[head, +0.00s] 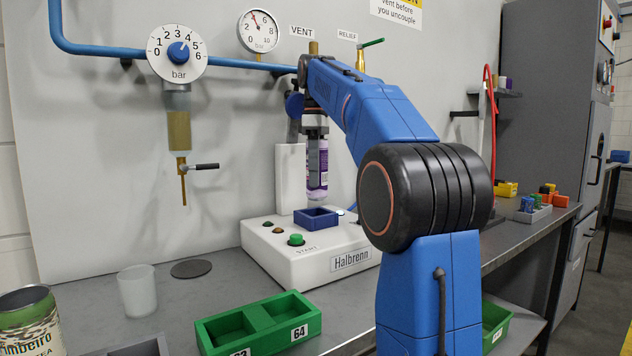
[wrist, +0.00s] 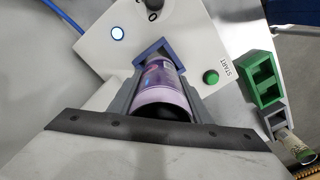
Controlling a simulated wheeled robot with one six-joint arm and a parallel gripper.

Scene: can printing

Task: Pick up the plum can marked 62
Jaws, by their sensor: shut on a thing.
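My gripper (head: 317,160) is shut on a plum-coloured can (head: 318,190). The can hangs upright, its lower end just above the blue square holder (head: 317,217) on the white Halbrenn machine (head: 290,262). In the wrist view the can (wrist: 163,97) lies between the two grey fingers, its far end over the blue holder (wrist: 147,50). No number 62 is readable on the can from here.
A green tray (head: 258,322) with square pockets, one labelled 64, stands in front of the machine. A frosted cup (head: 137,290) and a dark disc (head: 191,268) are at left. A larger printed can (head: 30,322) is at the left edge.

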